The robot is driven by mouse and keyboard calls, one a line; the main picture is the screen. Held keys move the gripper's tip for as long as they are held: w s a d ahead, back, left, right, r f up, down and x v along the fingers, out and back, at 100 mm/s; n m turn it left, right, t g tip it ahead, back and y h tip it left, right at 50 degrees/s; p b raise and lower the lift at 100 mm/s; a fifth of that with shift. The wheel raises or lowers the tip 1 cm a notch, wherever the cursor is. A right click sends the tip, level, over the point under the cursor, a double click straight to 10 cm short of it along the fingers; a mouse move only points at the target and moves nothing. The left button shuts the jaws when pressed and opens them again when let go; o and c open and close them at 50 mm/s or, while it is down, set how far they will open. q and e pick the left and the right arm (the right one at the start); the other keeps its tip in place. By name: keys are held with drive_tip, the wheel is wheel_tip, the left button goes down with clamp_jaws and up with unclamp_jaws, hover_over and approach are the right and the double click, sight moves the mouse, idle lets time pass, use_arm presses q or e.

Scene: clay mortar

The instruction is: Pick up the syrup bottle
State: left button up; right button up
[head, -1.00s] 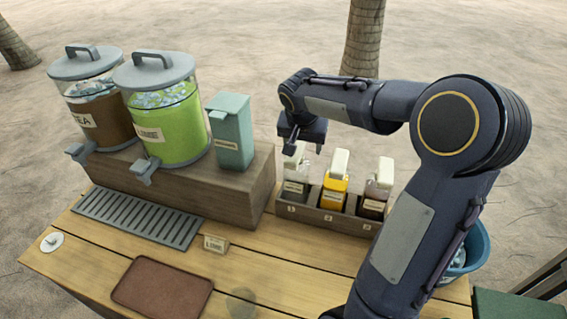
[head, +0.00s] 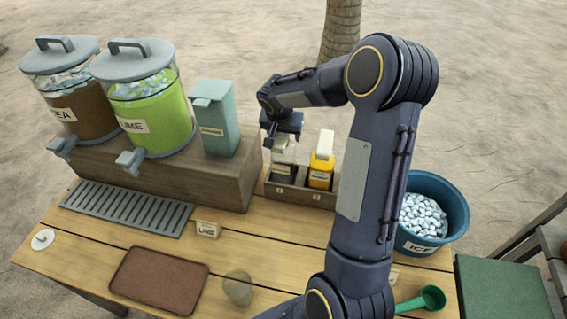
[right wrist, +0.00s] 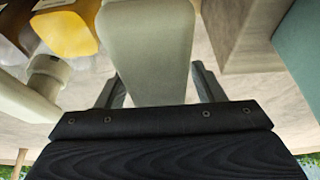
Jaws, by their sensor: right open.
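Syrup bottles with pale tops stand in a wooden caddy (head: 297,196) at the back of the table. The left one (head: 283,171) is mostly clear with a label. Beside it is a yellow bottle (head: 321,173). My right gripper (head: 280,135) is just above the left bottle, pointing down. In the right wrist view, a pale cream bottle top (right wrist: 150,45) lies between the two spread fingers of my right gripper (right wrist: 158,88), with no clear contact. The third caddy slot is hidden behind my right arm. My left gripper is not in view.
Tea and lime dispensers (head: 150,115) and a teal box (head: 215,120) stand on a wooden block left of the caddy. A blue ice bucket (head: 445,200) and green scoop (head: 425,299) are on the right.

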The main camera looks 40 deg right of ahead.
clamp_jaws()
drive_tip(key=shift+r, duration=0.1)
